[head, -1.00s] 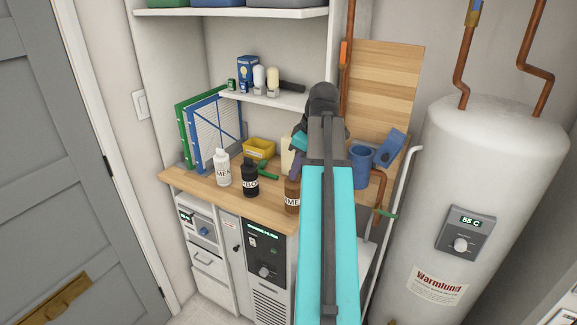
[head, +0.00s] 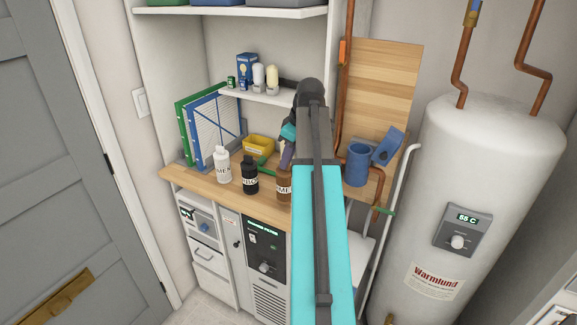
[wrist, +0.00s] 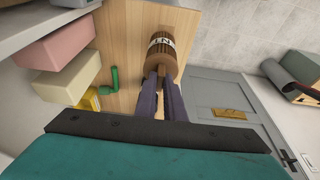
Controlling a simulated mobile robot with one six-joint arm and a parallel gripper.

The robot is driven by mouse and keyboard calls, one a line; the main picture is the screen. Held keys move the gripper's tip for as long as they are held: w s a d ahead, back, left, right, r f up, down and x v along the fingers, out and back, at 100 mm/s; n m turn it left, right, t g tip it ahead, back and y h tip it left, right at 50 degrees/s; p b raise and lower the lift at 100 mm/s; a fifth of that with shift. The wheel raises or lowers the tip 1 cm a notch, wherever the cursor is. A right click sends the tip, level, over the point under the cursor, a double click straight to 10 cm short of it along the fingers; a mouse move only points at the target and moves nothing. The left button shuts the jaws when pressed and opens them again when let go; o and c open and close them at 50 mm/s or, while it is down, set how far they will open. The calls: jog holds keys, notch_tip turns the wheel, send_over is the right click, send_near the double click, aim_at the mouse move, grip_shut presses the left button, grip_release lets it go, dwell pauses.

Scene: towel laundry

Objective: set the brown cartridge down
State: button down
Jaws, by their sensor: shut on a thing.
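The brown cartridge (head: 284,186) is a ribbed brown bottle shape with a white label, at the front of the wooden counter (head: 205,182). It stands right of the black cartridge (head: 250,177) and the white cartridge (head: 223,165), apart from both. In the wrist view the brown cartridge (wrist: 162,60) is at the tips of my gripper's dark fingers. My gripper (wrist: 163,84) is shut on its narrow top. In the head view my gripper (head: 287,160) is partly hidden by my arm. I cannot tell whether the cartridge's base touches the counter.
A yellow bin (head: 259,146) and a green piece (head: 266,166) lie behind the cartridges. A blue mug-shaped container (head: 356,165) stands right of my arm. A shelf (head: 270,97) hangs above the counter. Pink (wrist: 68,38) and cream (wrist: 68,78) blocks show in the wrist view.

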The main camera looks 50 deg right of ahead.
jog(key=shift+w+d, duration=0.15)
jog(key=shift+w, duration=0.25)
notch_tip(320, 180, down, 2)
jog(key=shift+s+p, duration=0.15)
jog(key=shift+p, duration=0.55)
jog(key=shift+f, duration=0.9)
jog(key=c, duration=1.8)
grip_release()
jog(key=shift+c, duration=0.2)
jog(key=b+v, duration=0.2)
jog(key=v, duration=1)
jog(key=shift+b, duration=0.35)
jog(key=shift+s, duration=0.1)
